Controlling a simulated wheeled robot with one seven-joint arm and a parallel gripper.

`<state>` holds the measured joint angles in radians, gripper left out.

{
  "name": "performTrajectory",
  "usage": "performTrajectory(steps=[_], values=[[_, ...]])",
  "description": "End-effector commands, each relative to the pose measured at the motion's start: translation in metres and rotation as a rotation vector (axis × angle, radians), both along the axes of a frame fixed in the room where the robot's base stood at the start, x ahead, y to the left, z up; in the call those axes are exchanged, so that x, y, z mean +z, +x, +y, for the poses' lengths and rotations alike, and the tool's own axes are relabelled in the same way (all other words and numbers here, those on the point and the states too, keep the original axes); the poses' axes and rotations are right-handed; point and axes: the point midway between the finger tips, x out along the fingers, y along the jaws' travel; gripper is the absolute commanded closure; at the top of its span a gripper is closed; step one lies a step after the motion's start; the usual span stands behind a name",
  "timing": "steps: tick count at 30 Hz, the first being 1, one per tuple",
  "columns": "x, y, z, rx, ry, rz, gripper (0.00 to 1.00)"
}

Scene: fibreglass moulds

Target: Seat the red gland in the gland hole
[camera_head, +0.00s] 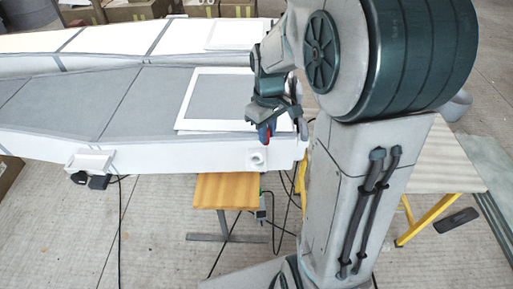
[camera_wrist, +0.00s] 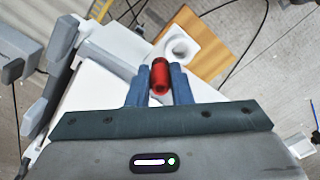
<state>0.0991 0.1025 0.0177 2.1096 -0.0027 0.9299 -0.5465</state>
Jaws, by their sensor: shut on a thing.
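My gripper (camera_wrist: 160,88) is shut on the red gland (camera_wrist: 160,74), which sits between its two blue fingers in the wrist view. In the head view my gripper (camera_head: 269,131) is at the near right end of the mould, with a little red showing at the fingers. The gland hole (camera_wrist: 180,47) is a round opening in a white block, just beyond the gland in the wrist view. The same block with its hole (camera_head: 257,158) shows on the mould's front side in the head view, below the gripper. The gland appears apart from the hole.
The long grey and white mould (camera_head: 130,100) fills the left, with a white frame (camera_head: 186,126) on top. A wooden-topped stand (camera_head: 226,190) is below the block. Black cables hang nearby. A clamp-like fitting (camera_head: 90,162) sits on the mould's front side. Open floor lies in front.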

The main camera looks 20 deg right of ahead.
Motion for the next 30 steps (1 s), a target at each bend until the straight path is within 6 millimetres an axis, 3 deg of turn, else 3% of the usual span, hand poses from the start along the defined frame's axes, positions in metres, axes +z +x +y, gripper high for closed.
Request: performTrajectory(steps=[3, 7, 16, 26, 27, 29, 30], values=[[-0.011, -0.005, 0.02, 0.005, 0.0, 0.002, 1.0], [-0.017, -0.008, 0.029, 0.004, 0.0, 0.001, 1.0], [-0.054, -0.008, 0.031, 0.005, 0.0, 0.004, 1.0], [-0.059, -0.008, 0.03, 0.005, 0.0, 0.0, 1.0], [-0.059, -0.008, 0.03, 0.005, 0.0, 0.0, 0.75], [-0.059, -0.008, 0.03, 0.005, 0.0, 0.0, 0.59], [-0.059, -0.008, 0.03, 0.005, 0.0, 0.0, 0.59]])
